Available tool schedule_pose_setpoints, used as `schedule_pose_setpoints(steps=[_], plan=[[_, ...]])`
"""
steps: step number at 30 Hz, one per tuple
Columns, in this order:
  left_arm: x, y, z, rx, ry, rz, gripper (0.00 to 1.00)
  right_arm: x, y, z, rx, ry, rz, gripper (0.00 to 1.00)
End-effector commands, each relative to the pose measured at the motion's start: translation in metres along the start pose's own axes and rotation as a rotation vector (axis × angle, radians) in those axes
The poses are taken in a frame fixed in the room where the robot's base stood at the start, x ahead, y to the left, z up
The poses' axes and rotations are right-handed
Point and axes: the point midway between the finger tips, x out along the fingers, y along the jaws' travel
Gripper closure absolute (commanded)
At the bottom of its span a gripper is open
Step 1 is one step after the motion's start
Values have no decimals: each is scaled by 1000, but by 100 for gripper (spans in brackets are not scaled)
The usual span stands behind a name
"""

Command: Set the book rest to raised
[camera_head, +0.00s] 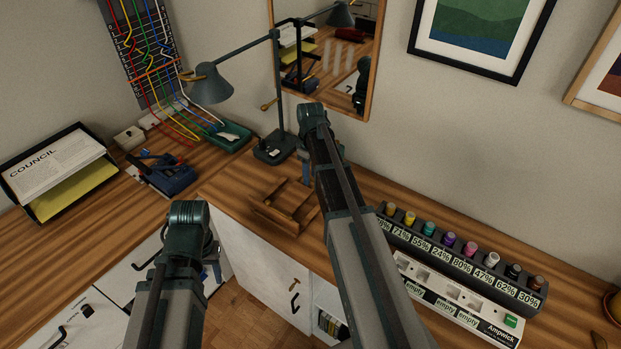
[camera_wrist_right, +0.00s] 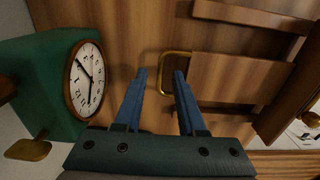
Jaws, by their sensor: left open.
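The book rest (camera_head: 268,212) is a low wooden frame with slats on the desk, left of my right forearm in the head view. In the right wrist view its wooden board (camera_wrist_right: 235,80) has a brass loop (camera_wrist_right: 163,75) at its left edge. My right gripper (camera_wrist_right: 160,74) is open; the loop's left side appears between its blue fingertips. I cannot tell whether they touch it. In the head view its fingers (camera_head: 306,172) point down behind the book rest, partly hidden by my arm. My left gripper (camera_head: 214,272) is low over the desk's front left, away from the book rest.
A green clock (camera_wrist_right: 88,80) stands close left of my right gripper in the wrist view. A desk lamp (camera_head: 276,148) stands behind the book rest. A rack of bottles (camera_head: 455,262) lies to the right. A letter tray (camera_head: 65,175) is at far left.

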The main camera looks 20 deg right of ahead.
Motion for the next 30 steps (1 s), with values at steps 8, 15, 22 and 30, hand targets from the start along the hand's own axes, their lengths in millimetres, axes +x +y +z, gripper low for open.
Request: schedule_pose_setpoints(steps=[8, 15, 22, 30], plan=[[-1, 0, 0, 0, 0, 0, 50, -1, 0, 0, 0, 0, 0, 77], [-1, 0, 0, 0, 0, 0, 50, -1, 0, 0, 0, 0, 0, 100], [-1, 0, 0, 0, 0, 0, 50, -1, 0, 0, 0, 0, 0, 100], [-1, 0, 0, 0, 0, 0, 50, -1, 0, 0, 0, 0, 0, 100]])
